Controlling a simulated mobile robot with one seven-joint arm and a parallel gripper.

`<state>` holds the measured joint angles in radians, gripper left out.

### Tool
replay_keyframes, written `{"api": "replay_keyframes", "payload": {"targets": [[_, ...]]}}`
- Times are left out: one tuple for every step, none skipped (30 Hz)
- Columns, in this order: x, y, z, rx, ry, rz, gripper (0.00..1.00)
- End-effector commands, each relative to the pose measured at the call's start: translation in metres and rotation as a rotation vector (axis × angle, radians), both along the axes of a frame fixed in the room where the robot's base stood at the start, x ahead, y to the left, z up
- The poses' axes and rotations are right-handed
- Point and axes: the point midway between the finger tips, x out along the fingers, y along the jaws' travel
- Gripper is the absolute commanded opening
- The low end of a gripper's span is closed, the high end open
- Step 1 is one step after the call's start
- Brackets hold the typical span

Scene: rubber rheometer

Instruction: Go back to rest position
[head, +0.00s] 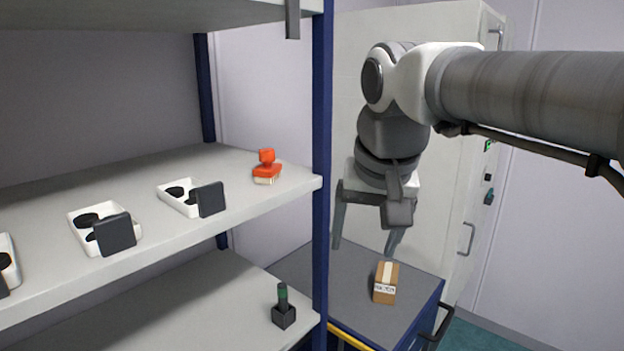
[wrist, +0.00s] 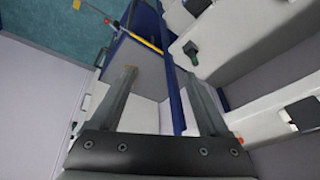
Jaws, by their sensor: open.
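My gripper (head: 368,245) hangs from my arm at the right of the head view, pointing down. Its two fingers are spread apart with nothing between them. It is above the grey-topped cart (head: 345,305), to the right of the shelf's blue post. In the wrist view my gripper (wrist: 165,85) also shows open and empty, with the blue post (wrist: 178,105) seen between and beyond the fingers.
A cardboard box (head: 385,283) lies on the cart below my gripper. A tall pale cabinet (head: 350,100) stands behind.

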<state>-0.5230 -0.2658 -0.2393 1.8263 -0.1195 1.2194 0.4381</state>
Motion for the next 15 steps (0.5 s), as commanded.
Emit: {"api": "replay_keyframes", "payload": {"targets": [[-0.016,-0.014,-0.009,0.007,-0.012,0.008,0.79],[-0.024,-0.02,-0.015,0.007,-0.021,0.019,0.79],[-0.036,-0.028,-0.024,0.005,-0.033,0.032,0.79],[-0.044,-0.033,-0.03,0.003,-0.043,0.042,0.79],[-0.053,-0.037,-0.038,-0.001,-0.052,0.05,0.79],[-0.064,-0.043,-0.047,-0.009,-0.066,0.062,0.79],[-0.072,-0.047,-0.055,-0.015,-0.076,0.069,0.79],[-0.08,-0.05,-0.062,-0.022,-0.085,0.076,0.79],[-0.089,-0.054,-0.072,-0.034,-0.096,0.083,0.79],[-0.095,-0.056,-0.079,-0.043,-0.105,0.089,0.79],[-0.101,-0.059,-0.085,-0.053,-0.111,0.093,0.79],[-0.108,-0.061,-0.093,-0.064,-0.12,0.098,0.79],[-0.113,-0.063,-0.098,-0.072,-0.125,0.1,0.79],[-0.116,-0.064,-0.103,-0.079,-0.129,0.103,0.79],[-0.121,-0.066,-0.109,-0.087,-0.132,0.105,0.79]]}}
